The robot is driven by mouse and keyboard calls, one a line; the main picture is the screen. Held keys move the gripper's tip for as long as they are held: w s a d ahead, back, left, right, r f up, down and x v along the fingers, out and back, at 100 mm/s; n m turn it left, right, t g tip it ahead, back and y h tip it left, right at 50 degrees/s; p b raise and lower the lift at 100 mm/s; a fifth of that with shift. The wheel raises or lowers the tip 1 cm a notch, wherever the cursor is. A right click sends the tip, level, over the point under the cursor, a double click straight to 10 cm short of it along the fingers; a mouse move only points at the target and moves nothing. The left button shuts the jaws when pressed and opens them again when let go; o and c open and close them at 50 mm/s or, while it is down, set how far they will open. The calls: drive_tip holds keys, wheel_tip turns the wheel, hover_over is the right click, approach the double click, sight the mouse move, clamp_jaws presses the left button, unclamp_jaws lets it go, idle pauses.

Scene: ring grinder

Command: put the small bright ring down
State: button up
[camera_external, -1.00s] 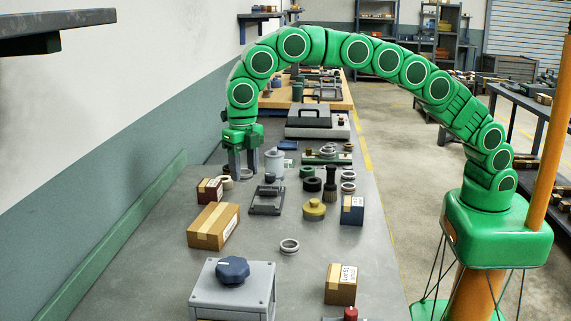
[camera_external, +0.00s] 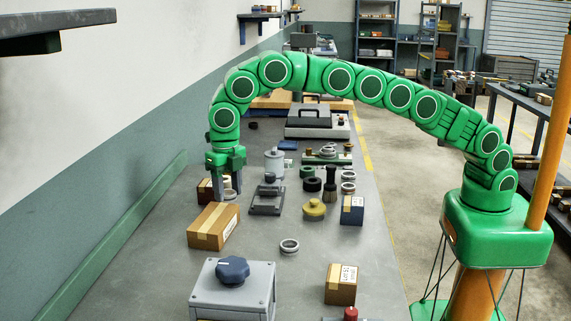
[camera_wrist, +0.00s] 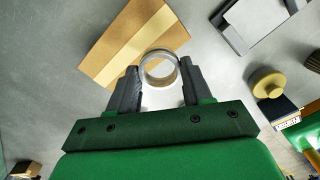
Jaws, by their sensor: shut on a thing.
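The small bright ring (camera_wrist: 147,72) is between my two fingertips in the wrist view. My gripper (camera_wrist: 160,82) is shut on it. A pale shape shows just behind the ring between the fingers; I cannot tell clearly what it is. A pale ring shape (camera_external: 229,183) shows at the fingers there. I cannot tell whether the held ring touches the bench.
A grey frame (camera_external: 267,201) and grey canister (camera_external: 274,163) are to the right. Another ring (camera_external: 289,246) lies nearer the camera, with bare bench around it.

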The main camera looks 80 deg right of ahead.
sight(228, 212)
drive_tip(key=shift+w+f, duration=0.15)
drive_tip(key=shift+f, duration=1.55)
drive_tip(key=shift+f, duration=0.1)
drive_tip(key=o, duration=1.1)
wheel_tip(228, 212, up, 8)
drive_tip(key=shift+f, duration=0.1)
